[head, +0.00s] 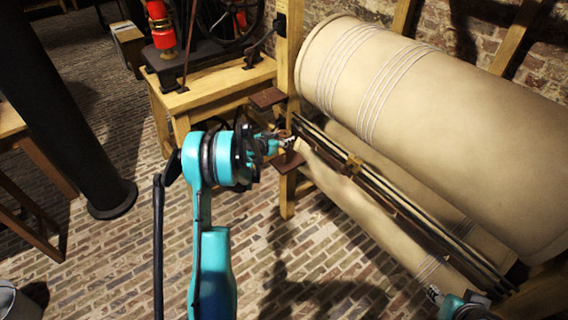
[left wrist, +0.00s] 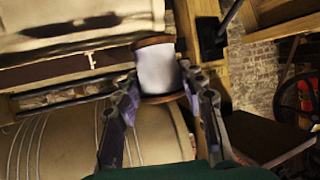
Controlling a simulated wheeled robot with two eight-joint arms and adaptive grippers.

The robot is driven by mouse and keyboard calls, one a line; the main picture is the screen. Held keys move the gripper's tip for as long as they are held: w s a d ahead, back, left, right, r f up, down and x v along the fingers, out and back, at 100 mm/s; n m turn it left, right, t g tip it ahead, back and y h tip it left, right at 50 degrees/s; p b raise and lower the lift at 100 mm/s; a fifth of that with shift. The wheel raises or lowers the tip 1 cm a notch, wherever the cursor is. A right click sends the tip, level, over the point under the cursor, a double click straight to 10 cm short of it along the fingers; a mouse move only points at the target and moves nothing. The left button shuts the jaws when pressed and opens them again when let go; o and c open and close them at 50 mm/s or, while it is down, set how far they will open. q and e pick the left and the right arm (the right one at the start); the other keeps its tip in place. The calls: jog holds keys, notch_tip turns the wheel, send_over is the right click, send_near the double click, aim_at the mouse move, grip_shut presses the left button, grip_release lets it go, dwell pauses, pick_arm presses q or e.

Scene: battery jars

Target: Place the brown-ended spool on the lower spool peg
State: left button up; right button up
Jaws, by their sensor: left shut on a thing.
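The brown-ended spool (left wrist: 157,70), with a white wound middle and a brown disc at each end, sits between the two fingers of my left gripper (left wrist: 160,78) in the left wrist view. In the head view my left gripper (head: 287,139) is beside the wooden post, between an upper brown plate (head: 268,98) and a lower brown plate (head: 288,162). The spool is small and hard to make out there. I cannot make out the lower spool peg in either view. My right gripper (head: 434,292) shows only partly at the bottom right; its fingers are too small to read.
A large cream roller (head: 440,110) on a wooden frame fills the right side, with dark rails (head: 400,205) below it. A wooden bench (head: 215,88) with a red-and-black machine stands behind. A black column (head: 75,110) is at the left. Brick floor is open between.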

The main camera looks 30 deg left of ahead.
pick_arm(q)
notch_tip(320, 180, down, 10)
jog(key=b, duration=0.4)
jog(key=shift+r, duration=0.15)
jog(key=shift+d, duration=0.1)
jog(key=o, duration=1)
